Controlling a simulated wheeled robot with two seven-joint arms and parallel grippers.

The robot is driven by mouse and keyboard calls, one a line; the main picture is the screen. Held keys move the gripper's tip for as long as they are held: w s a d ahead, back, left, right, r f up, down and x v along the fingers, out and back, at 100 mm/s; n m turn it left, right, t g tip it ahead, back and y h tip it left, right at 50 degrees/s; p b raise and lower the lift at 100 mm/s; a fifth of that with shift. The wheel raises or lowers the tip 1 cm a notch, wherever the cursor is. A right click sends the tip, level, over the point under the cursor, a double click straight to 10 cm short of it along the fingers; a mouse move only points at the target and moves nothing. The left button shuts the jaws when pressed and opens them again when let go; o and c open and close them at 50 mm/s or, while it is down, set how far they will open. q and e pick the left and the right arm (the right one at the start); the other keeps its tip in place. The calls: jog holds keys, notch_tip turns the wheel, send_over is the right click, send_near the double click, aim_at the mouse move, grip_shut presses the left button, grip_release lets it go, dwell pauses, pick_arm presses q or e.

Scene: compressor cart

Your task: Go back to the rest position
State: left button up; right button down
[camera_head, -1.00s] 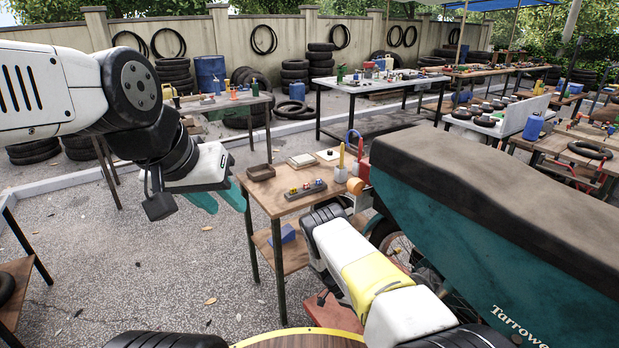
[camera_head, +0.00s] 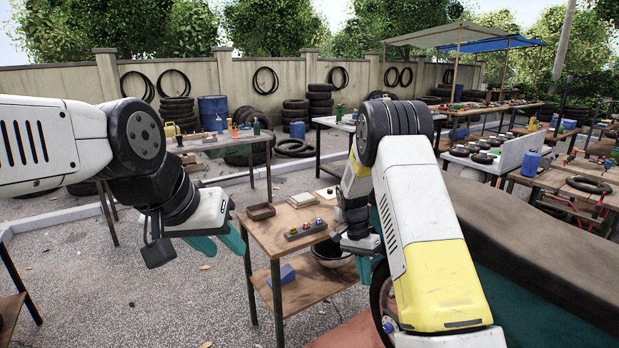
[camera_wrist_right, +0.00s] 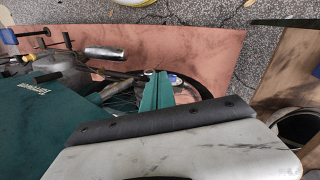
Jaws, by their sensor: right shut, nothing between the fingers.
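My left gripper (camera_head: 220,242) hangs in the air left of the small wooden table, its teal fingers apart and nothing seen between them. My right gripper (camera_head: 365,268) points down at the right side of that table, partly hidden by my own arm. In the right wrist view its two teal fingers (camera_wrist_right: 157,92) lie together, empty. Below them are a spoked wheel, a handlebar grip (camera_wrist_right: 105,54) and a reddish-brown board. The teal cart (camera_head: 530,308) with its dark cover stands at the lower right, partly behind my right arm.
Open gravel (camera_head: 180,300) lies at lower left. Workbenches and stacked tyres stand behind.

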jog(key=s+r+n+t+y, duration=0.2)
jog(key=s+r, duration=0.3)
jog(key=r, duration=0.6)
jog(key=s+r+n+t+y, duration=0.15)
jog(key=s+r, duration=0.35)
jog(key=r, duration=0.6)
jog(key=s+a+r+n+t, duration=0.1)
jog(key=s+r, duration=0.3)
jog(key=s, duration=0.4)
jog(key=s+a+r+n+t, duration=0.1)
jog(key=s+r+n+t, duration=0.3)
jog(key=s, duration=0.5)
jog(key=shift+y, duration=0.45)
jog(key=c, duration=2.1)
grip_release()
jog(key=shift+n, duration=0.25)
